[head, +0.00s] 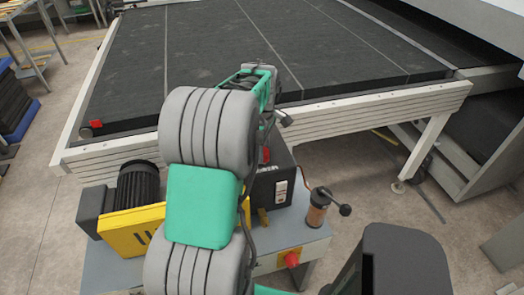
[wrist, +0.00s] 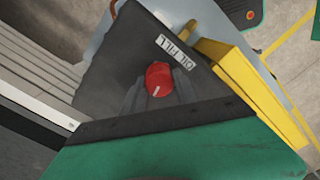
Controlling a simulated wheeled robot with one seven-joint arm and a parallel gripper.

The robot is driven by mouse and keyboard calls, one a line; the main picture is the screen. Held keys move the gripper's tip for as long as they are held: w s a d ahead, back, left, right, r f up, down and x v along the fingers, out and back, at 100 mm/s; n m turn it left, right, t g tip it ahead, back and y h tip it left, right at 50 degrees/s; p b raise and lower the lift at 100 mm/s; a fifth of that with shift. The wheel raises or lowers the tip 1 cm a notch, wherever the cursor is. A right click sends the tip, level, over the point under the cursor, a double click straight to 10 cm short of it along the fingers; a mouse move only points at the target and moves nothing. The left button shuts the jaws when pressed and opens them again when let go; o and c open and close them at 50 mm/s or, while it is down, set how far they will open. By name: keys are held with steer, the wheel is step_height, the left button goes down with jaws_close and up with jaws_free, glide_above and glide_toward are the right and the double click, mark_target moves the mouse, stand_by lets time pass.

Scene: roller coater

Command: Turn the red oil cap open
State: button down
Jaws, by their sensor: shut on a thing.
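The red oil cap (wrist: 159,76) is in the middle of the wrist view, on top of a dark tank (wrist: 125,50) beside a white "OIL FILL" label (wrist: 175,52). A white line marks the cap's top. My gripper (wrist: 158,90) is shut on the cap, with one grey finger on each side of it. The finger ends against the cap are hard to make out. In the head view my arm hides most of the gripper and tank; a small red patch (head: 265,155) shows beside the arm, probably the cap.
A black motor (head: 137,187) and yellow guard (head: 135,232) stand left of my arm. A brown cylinder with a black-knobbed lever (head: 317,212) and a red button (head: 291,259) are at right. The large dark conveyor bed (head: 330,50) lies behind.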

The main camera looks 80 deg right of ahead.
steer(key=shift+r, duration=0.1)
steer(key=c, duration=0.9)
jaws_free()
steer(key=shift+c, duration=0.2)
step_height(320, 180, up, 8)
steer(key=shift+f+b, duration=0.15)
steer(key=shift+b, duration=0.3)
